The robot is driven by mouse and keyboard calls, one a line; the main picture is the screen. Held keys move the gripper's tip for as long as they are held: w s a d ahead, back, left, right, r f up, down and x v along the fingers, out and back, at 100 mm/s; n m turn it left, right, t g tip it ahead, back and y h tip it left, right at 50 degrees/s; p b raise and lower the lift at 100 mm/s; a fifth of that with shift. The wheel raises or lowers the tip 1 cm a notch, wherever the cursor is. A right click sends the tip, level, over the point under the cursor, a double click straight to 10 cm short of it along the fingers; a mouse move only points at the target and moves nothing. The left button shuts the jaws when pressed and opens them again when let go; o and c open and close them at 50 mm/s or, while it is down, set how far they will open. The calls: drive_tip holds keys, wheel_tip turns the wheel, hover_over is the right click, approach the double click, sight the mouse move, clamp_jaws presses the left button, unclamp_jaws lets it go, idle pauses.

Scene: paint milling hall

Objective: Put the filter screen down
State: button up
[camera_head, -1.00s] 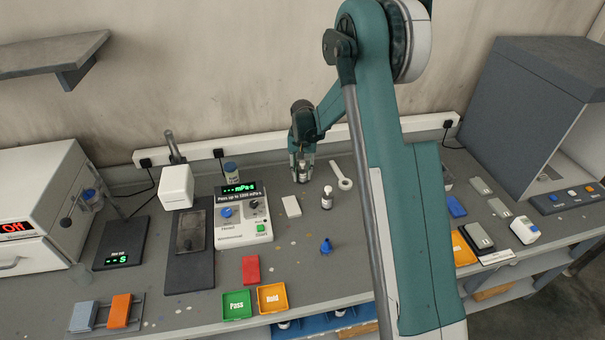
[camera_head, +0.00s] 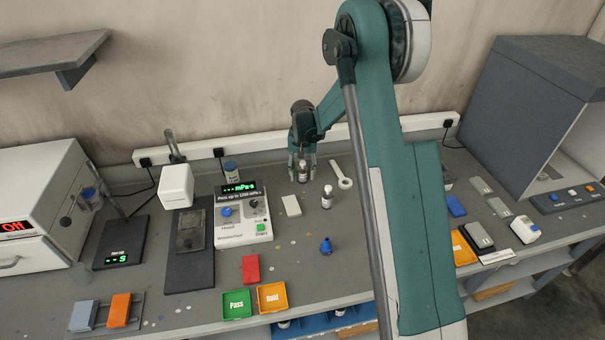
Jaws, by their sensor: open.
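My gripper (camera_head: 302,166) points down at the back of the bench with its fingers apart. A small white bottle with a dark cap (camera_head: 302,172) stands between the fingers; a gap on each side is hard to make out. A pale ring with a handle (camera_head: 340,175), possibly the filter screen, lies flat on the bench just right of the gripper. It is apart from the fingers.
A second small bottle (camera_head: 327,197) stands just in front of the gripper. A white block (camera_head: 291,206), a blue bottle (camera_head: 326,246) and the viscometer (camera_head: 243,216) are nearby. Green Pass (camera_head: 237,303) and orange Hold (camera_head: 272,296) trays sit at the front edge.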

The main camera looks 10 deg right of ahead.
drive_tip(key=shift+r, duration=0.15)
wheel_tip(320, 180, up, 12)
drive_tip(key=shift+f, duration=0.1)
idle(0.5)
idle(0.6)
